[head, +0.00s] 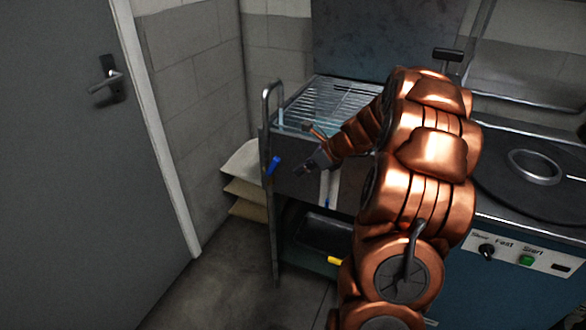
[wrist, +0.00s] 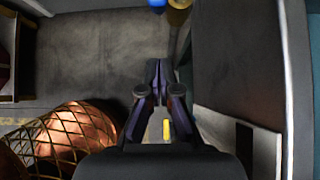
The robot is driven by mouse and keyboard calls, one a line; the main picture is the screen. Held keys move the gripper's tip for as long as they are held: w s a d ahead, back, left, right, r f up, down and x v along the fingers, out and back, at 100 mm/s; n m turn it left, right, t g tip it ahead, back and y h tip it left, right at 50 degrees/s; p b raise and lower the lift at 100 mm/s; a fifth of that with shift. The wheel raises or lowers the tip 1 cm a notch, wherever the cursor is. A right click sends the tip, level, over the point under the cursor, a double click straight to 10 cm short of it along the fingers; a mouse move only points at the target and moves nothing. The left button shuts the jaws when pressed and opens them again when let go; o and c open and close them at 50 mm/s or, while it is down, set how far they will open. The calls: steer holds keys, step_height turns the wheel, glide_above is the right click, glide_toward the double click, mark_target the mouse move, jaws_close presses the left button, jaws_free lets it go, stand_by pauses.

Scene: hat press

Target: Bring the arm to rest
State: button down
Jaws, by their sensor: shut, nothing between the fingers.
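My copper-coloured arm rises through the middle of the head view and bends over to the left. My gripper (head: 307,167) is at its end, in front of the left part of the wire-racked metal stand, beside a blue-gripped lever (head: 274,165). In the wrist view my gripper (wrist: 158,72) points down past the stand, with its fingers shut together and nothing between them. Grey floor (wrist: 100,55) shows beyond the fingertips. Part of the stand's front is hidden behind my arm.
The wire rack (head: 335,98) tops the stand. A yellow-tipped handle (head: 337,260) sticks out low down. A press with a round dark plate (head: 500,185) and a control panel (head: 515,250) is at right. A grey door (head: 60,180) is at left, with free floor (head: 215,285) between.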

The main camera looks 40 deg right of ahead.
steer(key=v, duration=0.7)
steer(key=shift+r, duration=0.2)
steer(key=shift+w+a, duration=0.1)
steer(key=shift+w, duration=0.05)
steer(key=s+a+n+g, duration=0.2)
steer(key=s+a+n, duration=0.25)
steer(key=a, duration=0.35)
steer(key=s+a+n+g, duration=0.25)
steer(key=a+n, duration=0.25)
steer(key=a, duration=0.3)
steer(key=s+a+n+g, duration=0.2)
steer(key=s+a+n, duration=0.25)
steer(key=a, duration=0.35)
steer(key=s+a+n+g+h+p, duration=0.1)
steer(key=s+a+n+g+h, duration=0.1)
steer(key=s+n, duration=0.75)
steer(key=s+a+n+g+h+p, duration=0.1)
steer(key=s+a+n+g+h, duration=0.15)
steer(key=s+n, duration=0.65)
step_height(320, 180, up, 15)
steer(key=s+m+t+p, duration=0.1)
steer(key=m+p, duration=0.2)
steer(key=p, duration=1.1)
steer(key=shift+s+a+r+t, duration=0.15)
steer(key=shift+s+t, duration=0.1)
steer(key=shift+t, duration=0.05)
stand_by(0.3)
